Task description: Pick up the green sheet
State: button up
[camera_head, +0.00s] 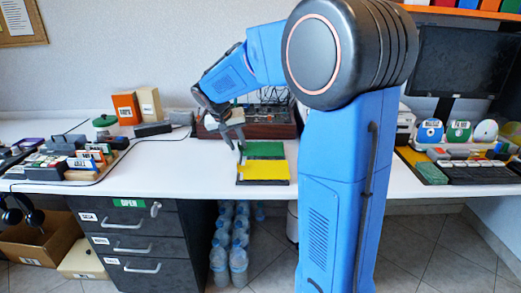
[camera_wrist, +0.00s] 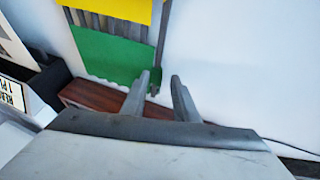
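My gripper (camera_head: 237,146) is at the left edge of the green sheet in the head view.
A brown wooden box (camera_head: 262,122) with gear on top stands behind the sheets. Trays of small items fill the left and right of the desk (camera_head: 180,170). Orange box (camera_head: 126,108) and beige box (camera_head: 149,105) stand at the back left. Desk space left of the sheets is clear.

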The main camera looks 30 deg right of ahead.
grip_shut()
jog(key=shift+r, duration=0.1)
